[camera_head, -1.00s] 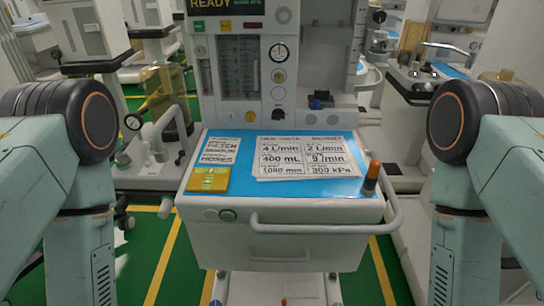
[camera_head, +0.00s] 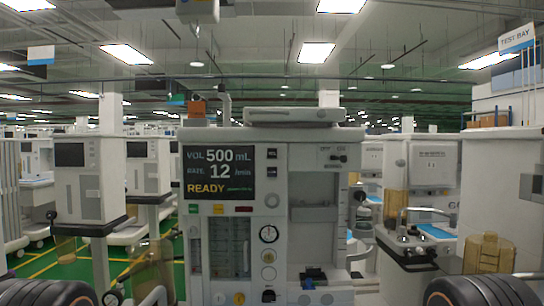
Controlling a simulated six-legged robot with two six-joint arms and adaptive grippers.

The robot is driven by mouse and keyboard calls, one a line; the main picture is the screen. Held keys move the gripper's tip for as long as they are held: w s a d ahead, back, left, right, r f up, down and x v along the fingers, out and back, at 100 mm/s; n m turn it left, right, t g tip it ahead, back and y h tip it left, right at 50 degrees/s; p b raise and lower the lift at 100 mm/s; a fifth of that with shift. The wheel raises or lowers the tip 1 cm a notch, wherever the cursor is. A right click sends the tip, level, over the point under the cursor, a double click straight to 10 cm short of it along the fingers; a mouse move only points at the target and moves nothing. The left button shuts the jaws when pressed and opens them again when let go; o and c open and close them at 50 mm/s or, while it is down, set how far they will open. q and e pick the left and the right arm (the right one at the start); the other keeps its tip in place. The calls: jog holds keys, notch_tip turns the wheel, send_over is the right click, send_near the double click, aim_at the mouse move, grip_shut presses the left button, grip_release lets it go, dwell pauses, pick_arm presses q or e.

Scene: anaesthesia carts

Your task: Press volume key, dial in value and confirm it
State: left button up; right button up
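The anaesthesia cart stands straight ahead. Its dark display (camera_head: 218,173) reads VOL 500 mL, RATE 12 /min and READY, with small green text too small to read. Two small dark keys (camera_head: 272,154) sit one above the other just right of the display, level with the VOL and RATE lines; their labels are too small to read. A round grey knob (camera_head: 272,200) sits below them. Neither gripper is in view; only dark rounded joints of my arms show at the bottom corners.
A round gauge (camera_head: 268,234) and flow tubes (camera_head: 220,245) are below the display. An orange block (camera_head: 197,107) and a flat grey unit (camera_head: 292,115) are on the cart's top. Other carts stand left (camera_head: 85,180) and right (camera_head: 432,165). A TEST BAY sign (camera_head: 517,39) hangs upper right.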

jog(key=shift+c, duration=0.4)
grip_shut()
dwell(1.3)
